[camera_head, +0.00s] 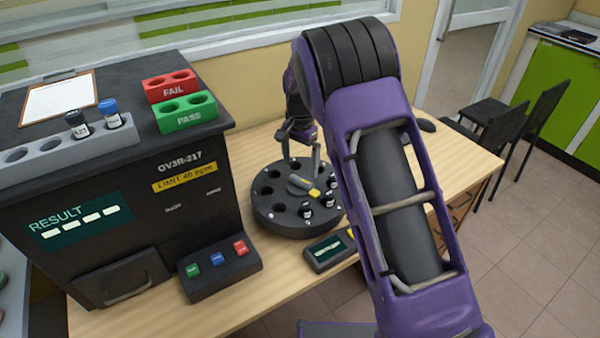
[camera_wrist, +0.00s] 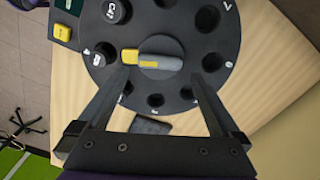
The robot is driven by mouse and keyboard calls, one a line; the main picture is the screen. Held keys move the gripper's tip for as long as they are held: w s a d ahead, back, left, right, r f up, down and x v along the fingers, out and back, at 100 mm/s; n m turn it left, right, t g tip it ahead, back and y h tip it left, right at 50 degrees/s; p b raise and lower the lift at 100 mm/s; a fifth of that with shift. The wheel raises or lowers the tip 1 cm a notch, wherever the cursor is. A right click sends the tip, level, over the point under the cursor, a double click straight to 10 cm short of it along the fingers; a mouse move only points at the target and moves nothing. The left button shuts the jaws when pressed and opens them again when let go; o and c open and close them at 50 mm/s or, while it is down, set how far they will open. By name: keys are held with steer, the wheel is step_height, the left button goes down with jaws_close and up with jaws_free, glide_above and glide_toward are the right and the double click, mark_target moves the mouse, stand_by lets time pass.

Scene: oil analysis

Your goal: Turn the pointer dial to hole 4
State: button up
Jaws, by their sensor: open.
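The round dark carousel (camera_head: 268,214) stands on the wooden table, with a ring of holes around its top. It also fills the upper middle of the wrist view (camera_wrist: 190,28). The pointer dial (camera_wrist: 160,63) is a grey bar at its centre with a yellow tip (camera_wrist: 130,56). Small numbers mark the holes; I cannot make out which is 4.
A black analyser (camera_head: 120,190) with a lit RESULT display stands left of the carousel. Red FAIL (camera_head: 170,86) and green PASS (camera_head: 185,112) racks sit on it. A small display box (camera_head: 328,252) lies in front of the carousel. Several vials stand in carousel holes.

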mark_target(300, 179)
step_height(300, 179, up, 13)
steer(key=shift+f+p, duration=0.15)
steer(key=shift+p, duration=0.25)
